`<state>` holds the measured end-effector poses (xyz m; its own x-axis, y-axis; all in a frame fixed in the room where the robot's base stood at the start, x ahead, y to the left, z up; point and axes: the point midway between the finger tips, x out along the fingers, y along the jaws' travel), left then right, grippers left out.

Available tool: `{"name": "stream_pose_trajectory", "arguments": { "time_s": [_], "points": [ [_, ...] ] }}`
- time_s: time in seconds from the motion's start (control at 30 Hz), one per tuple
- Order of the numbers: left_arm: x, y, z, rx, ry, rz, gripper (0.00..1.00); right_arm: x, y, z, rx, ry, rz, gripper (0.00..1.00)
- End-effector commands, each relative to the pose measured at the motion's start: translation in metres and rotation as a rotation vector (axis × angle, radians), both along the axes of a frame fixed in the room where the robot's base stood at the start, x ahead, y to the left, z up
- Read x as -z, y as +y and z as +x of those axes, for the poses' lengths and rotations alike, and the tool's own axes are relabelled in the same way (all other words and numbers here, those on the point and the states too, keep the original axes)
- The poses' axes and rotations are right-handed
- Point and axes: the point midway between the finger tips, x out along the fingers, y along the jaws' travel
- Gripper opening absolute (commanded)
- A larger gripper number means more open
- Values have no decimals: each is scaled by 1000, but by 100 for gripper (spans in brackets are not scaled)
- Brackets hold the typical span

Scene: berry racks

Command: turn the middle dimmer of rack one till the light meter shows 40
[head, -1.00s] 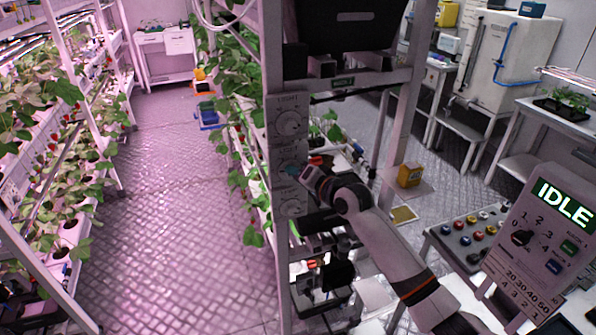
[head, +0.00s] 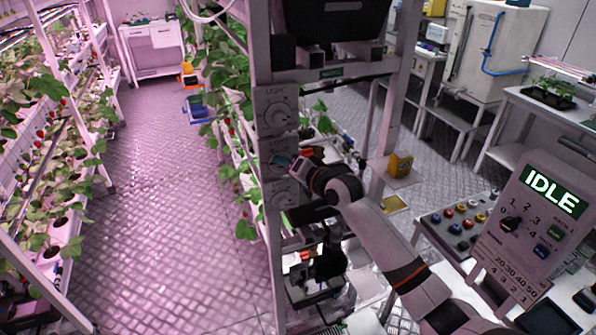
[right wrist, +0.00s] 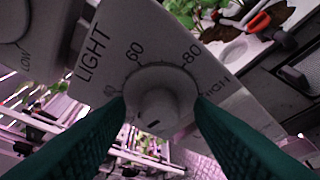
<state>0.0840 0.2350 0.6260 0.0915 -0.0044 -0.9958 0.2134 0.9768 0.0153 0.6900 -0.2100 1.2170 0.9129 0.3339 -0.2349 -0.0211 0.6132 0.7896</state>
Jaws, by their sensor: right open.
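Three light dimmers sit one above another on the rack's front post (head: 258,60). The top dimmer (head: 279,116) is clear in the head view; the middle dimmer is mostly hidden by my right gripper (head: 284,161); the bottom dimmer (head: 284,193) is partly covered. In the right wrist view a pale round knob (right wrist: 157,98) stands on a LIGHT plate marked 60, 80 and HIGH. A short dark mark shows on its face. The green fingers of my right gripper (right wrist: 160,115) are open, one on each side of the knob; contact is unclear. My left gripper is out of view. I see no light-meter reading.
A panel (head: 540,225) at the right shows IDLE. A box of coloured buttons (head: 455,222) is beside it. The aisle floor (head: 165,220) at left is clear between plant racks.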

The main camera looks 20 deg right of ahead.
Motion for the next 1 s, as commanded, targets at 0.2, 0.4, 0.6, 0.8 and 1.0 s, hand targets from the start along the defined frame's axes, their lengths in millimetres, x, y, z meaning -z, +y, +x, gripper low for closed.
{"name": "stream_pose_trajectory", "arguments": {
  "time_s": [0.2,0.4,0.6,0.8,1.0],
  "points": [
    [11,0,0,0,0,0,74,-3,-10,-26,0,-2,-3,49],
    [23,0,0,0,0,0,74,-12,-23,-63,0,-2,-3,49],
    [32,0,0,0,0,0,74,-20,-34,-92,1,0,-1,49],
    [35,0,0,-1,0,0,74,-26,-38,-105,0,0,-1,49],
    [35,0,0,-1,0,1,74,-27,-39,-106,1,1,0,49]
  ]
}}
